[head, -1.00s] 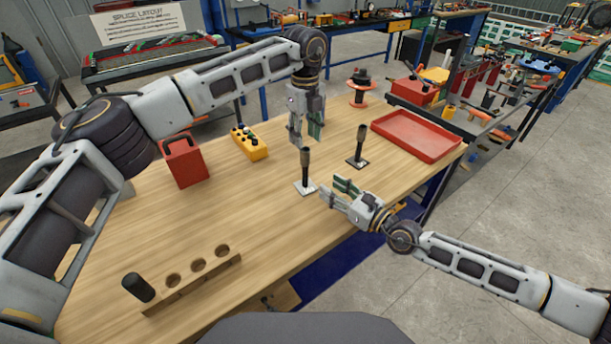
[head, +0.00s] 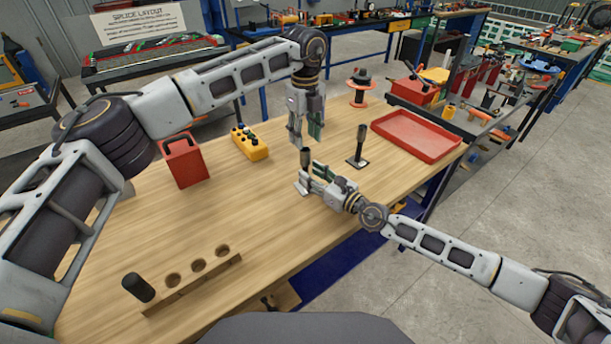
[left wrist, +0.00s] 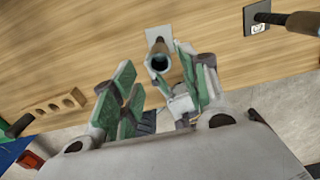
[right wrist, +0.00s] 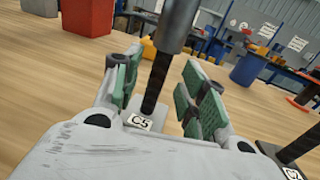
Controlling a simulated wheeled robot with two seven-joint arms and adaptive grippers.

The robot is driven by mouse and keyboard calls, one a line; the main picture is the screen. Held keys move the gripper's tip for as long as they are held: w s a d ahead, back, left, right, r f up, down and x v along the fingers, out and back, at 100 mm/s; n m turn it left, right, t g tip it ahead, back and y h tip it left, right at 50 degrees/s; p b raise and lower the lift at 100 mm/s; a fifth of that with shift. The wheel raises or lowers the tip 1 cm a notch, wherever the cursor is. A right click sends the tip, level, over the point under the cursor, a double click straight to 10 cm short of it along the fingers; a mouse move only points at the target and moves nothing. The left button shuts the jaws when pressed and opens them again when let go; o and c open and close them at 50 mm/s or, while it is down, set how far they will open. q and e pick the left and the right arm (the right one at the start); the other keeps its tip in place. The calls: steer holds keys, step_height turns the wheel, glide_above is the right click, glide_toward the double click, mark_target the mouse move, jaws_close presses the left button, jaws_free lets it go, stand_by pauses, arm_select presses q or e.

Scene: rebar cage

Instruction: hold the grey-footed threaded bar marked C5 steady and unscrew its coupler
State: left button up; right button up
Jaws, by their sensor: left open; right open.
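The C5 bar stands upright on its light grey foot (head: 301,183). The C5 mark and the dark threaded rod (right wrist: 155,85) show in the right wrist view. Its grey coupler (head: 306,156) sits at the top, also in the right wrist view (right wrist: 176,25). My left gripper (head: 305,140) is open and points down just above the coupler; the left wrist view shows the coupler's round end (left wrist: 158,63) between its fingers. My right gripper (head: 307,178) is open and level, low at the bar; the rod stands between its fingers, with gaps showing on both sides.
A second bar with coupler (head: 361,138) stands on a dark foot to the right. A red tray (head: 418,136), yellow button box (head: 249,143), red box (head: 184,162) and wooden holed rack (head: 205,280) with a black cylinder (head: 138,287) are on the table. Its middle is clear.

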mark_target(305, 170)
steer(key=shift+x, duration=1.6)
jaws_close()
